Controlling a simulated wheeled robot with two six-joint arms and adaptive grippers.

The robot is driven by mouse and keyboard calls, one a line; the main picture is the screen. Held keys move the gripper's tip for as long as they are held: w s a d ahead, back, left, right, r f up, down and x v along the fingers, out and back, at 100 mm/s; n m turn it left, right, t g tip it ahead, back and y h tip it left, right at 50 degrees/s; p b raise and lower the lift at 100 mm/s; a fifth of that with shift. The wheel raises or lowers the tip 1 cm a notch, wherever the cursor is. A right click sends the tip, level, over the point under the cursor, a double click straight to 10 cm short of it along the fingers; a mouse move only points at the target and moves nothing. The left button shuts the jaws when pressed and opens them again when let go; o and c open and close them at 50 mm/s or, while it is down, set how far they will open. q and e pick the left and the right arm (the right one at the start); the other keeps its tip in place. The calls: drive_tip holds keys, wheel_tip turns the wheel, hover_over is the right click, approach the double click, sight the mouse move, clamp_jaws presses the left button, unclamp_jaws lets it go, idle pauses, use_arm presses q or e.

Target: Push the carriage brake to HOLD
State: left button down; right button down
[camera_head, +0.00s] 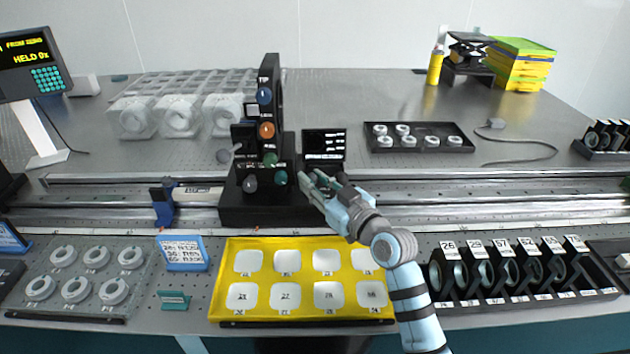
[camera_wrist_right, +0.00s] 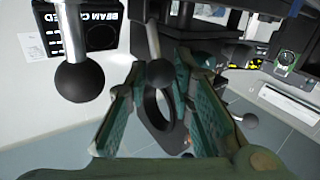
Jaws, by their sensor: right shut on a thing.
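The black carriage (camera_head: 257,207) stands on the long rail, with a tall panel (camera_head: 270,110) of coloured knobs. My right gripper (camera_head: 308,182) is at the carriage's right side, below a small black screen (camera_head: 324,143). No brake or HOLD label is readable near the gripped lever. My left gripper is out of view.
A yellow tray (camera_head: 305,250) lies in front of the rail. A black rack of lenses (camera_head: 520,268) stands at the front right. A display (camera_head: 32,62) at the left reads "HELD 0x". Clear ring holders (camera_head: 178,116) stand behind the rail; the rail's right stretch is clear.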

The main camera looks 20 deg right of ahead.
drive_tip(key=shift+w+d+r+m+g+p, duration=0.1)
drive_tip(key=shift+w+r+m+g+p, duration=0.45)
drive_tip(key=shift+p, duration=1.95)
drive_tip(key=shift+w+d+r+m+g+p, duration=0.2)
drive_tip(key=shift+r+g+p, duration=0.5)
drive_tip(key=shift+p, duration=1.75)
drive_tip(key=w+m+g+p, duration=0.1)
drive_tip(key=p, duration=0.2)
drive_tip(key=w+g+p, duration=0.1)
drive_tip(key=g+p, duration=0.1)
drive_tip(key=p, duration=0.1)
drive_tip(key=shift+d+f+m+h, duration=0.1)
drive_tip(key=shift+d+m+h, duration=0.05)
drive_tip(key=shift+m+h, duration=0.2)
drive_tip(key=shift+w+f+g+p, duration=0.1)
drive_tip(key=shift+w+g+p, duration=0.15)
drive_tip(key=shift+g+p, duration=0.15)
drive_tip(key=shift+w+d+f+m+g, duration=0.2)
drive_tip(key=shift+w+m+g, duration=0.25)
drive_tip(key=shift+g, duration=0.3)
drive_tip(key=shift+w+d+f+m+g+b, duration=0.15)
drive_tip(key=shift+w+m+g+b, duration=0.2)
drive_tip(key=shift+g, duration=0.2)
drive_tip(key=shift+w+f+m+g+b, duration=0.15)
drive_tip(key=shift+w+g+b, duration=0.1)
drive_tip(key=shift+g+b, duration=0.25)
drive_tip(key=c, duration=1.7)
unclamp_jaws()
drive_tip(key=shift+o, duration=0.2)
